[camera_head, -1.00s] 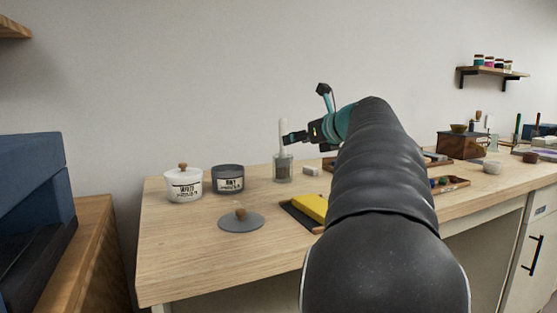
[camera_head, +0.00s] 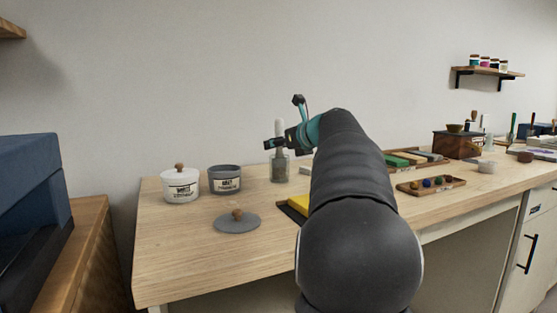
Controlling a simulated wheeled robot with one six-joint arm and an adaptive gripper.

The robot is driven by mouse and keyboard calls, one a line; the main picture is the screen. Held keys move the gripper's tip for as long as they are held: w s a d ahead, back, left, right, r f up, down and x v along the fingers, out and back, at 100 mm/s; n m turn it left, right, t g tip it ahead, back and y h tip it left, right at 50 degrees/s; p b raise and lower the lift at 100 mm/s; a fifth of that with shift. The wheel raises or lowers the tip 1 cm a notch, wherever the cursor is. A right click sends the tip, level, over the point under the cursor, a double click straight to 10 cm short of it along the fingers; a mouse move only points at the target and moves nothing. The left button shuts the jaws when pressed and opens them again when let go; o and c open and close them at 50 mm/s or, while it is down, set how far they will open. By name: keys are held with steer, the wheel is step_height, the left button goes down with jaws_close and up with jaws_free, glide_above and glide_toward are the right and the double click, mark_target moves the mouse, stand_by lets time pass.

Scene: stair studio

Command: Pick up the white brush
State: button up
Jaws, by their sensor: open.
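The white brush (camera_head: 278,127) stands upright in a small glass jar (camera_head: 279,172) near the back of the wooden desk. Its pale handle rises above the jar. My gripper (camera_head: 272,144), dark with teal parts behind it, is open at the height of the handle, above the jar's rim. Its fingers overlap the handle in the picture. I cannot tell whether the handle lies between the fingers or behind them, or whether they touch it.
A white lidded pot (camera_head: 181,187) and a grey open pot (camera_head: 225,180) stand left of the jar. A grey lid (camera_head: 237,222) lies in front. A yellow block (camera_head: 298,203) is partly hidden by my arm. A tray of coloured balls (camera_head: 431,186) lies right. The desk's front left is clear.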

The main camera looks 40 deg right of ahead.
mark_target(281, 122)
jaws_close()
step_height(281, 122, up, 6)
steer(key=shift+f+p, duration=0.2)
steer(key=shift+p, duration=0.7)
steer(key=shift+r, duration=2.2)
